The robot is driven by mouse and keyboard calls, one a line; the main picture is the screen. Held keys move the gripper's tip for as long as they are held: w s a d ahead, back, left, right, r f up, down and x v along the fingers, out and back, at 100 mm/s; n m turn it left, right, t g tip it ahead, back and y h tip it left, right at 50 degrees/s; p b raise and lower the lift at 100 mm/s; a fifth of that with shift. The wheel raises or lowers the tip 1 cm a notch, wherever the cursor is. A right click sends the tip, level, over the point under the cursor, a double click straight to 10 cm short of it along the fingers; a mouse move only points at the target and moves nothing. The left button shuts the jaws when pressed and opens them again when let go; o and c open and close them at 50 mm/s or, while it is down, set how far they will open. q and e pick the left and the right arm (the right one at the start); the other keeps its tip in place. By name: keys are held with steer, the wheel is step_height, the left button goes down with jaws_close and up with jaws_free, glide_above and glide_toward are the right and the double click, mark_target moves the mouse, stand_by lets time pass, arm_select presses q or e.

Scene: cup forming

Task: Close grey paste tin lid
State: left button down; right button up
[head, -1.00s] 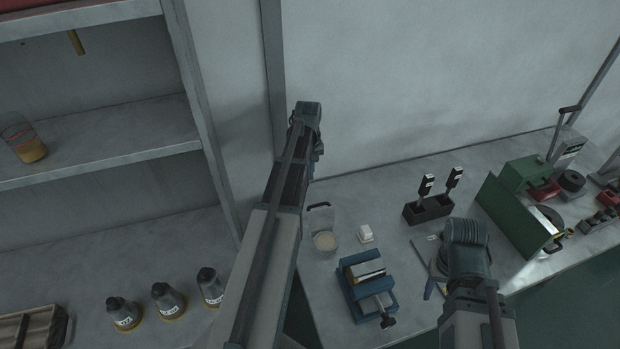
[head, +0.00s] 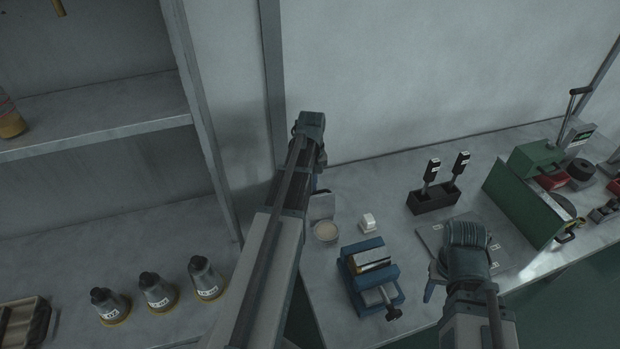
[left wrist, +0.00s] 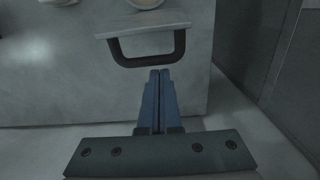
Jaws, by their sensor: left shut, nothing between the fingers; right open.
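The grey paste tin (head: 325,232) stands on the bench, with pale paste showing in its round opening. Its lid (head: 321,206) stands raised at the far side of the opening. In the left wrist view the lid (left wrist: 145,24) shows as a pale plate with a dark loop handle (left wrist: 148,58), and a bit of the round paste (left wrist: 145,3) shows at the top edge. My left gripper (left wrist: 160,72) is shut and empty, its blue fingertips just short of the handle; contact is unclear. My right gripper (head: 432,288) is open above the bench, partly hidden by its own wrist.
A small white block (head: 368,223) and a blue vise (head: 370,273) sit right of the tin. A dark holder (head: 433,202) with two upright tools stands behind. Green equipment (head: 528,203) is at the right. Several grey flasks (head: 157,292) stand at the left.

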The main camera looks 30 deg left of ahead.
arm_select(q)
steer(key=shift+d, duration=0.1)
stand_by(0.3)
steer(key=shift+s+d+r, duration=0.2)
steer(key=shift+s+d, duration=0.05)
